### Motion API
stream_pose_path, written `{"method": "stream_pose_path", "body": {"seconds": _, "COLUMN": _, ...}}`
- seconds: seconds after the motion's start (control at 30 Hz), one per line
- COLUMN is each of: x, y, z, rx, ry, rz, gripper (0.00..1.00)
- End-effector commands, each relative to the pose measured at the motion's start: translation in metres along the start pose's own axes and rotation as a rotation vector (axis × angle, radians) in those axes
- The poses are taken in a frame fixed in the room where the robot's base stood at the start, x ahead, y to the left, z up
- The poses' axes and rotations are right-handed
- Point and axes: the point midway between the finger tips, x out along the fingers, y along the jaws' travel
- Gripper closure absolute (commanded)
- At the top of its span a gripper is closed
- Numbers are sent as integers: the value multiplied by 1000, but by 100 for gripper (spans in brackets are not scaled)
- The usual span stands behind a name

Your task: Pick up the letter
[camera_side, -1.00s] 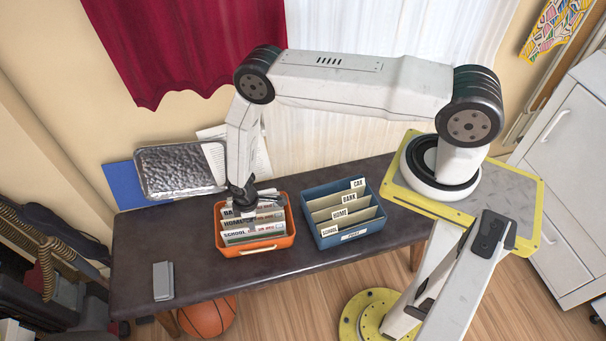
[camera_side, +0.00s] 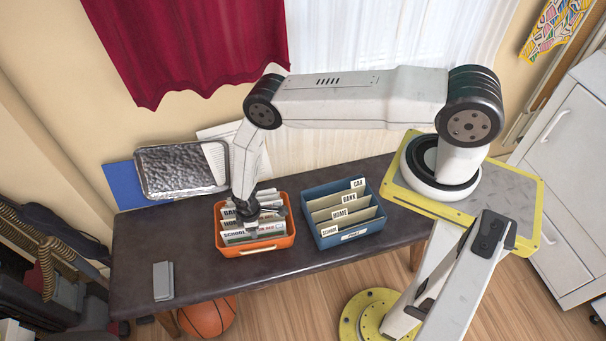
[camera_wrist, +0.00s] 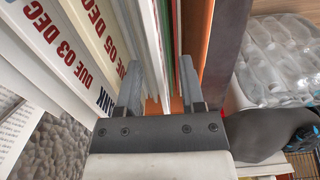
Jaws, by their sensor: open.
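Several white letters stand upright in an orange tote (camera_side: 265,248) on the dark table. The front letter (camera_side: 236,236) reads SCHOOL with red print; labels behind it are partly covered by my gripper. My gripper (camera_side: 252,218) is down at the tote among the letters' top edges. In the wrist view, my gripper's open fingers (camera_wrist: 160,88) straddle some thin upright edges, one of them green. A letter reading DUE 05 DEC (camera_wrist: 108,38) and one reading DUE 03 DEC (camera_wrist: 65,45) lie left of the fingers. I cannot tell whether the fingers touch any letter.
A blue tote (camera_side: 352,236) with dividers marked CAR, BANK, HOME and SCHOOL stands just right of the orange one. A grey metal tray (camera_side: 180,170) leans at the back left by papers. A small grey object (camera_side: 163,281) lies front left. The table's left part is mostly clear.

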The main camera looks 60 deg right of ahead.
Motion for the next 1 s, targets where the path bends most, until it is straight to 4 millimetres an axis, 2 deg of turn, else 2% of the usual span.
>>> {"method": "stream_pose_path", "body": {"seconds": 0.33, "x": 0, "y": 0, "z": 0, "rx": 0, "ry": 0, "rz": 0, "gripper": 50}}
{"method": "stream_pose_path", "body": {"seconds": 0.4, "x": 0, "y": 0, "z": 0, "rx": 0, "ry": 0, "rz": 0, "gripper": 72}}
{"method": "stream_pose_path", "body": {"seconds": 0.5, "x": 0, "y": 0, "z": 0, "rx": 0, "ry": 0, "rz": 0, "gripper": 100}}
{"method": "stream_pose_path", "body": {"seconds": 1.0, "x": 0, "y": 0, "z": 0, "rx": 0, "ry": 0, "rz": 0, "gripper": 100}}
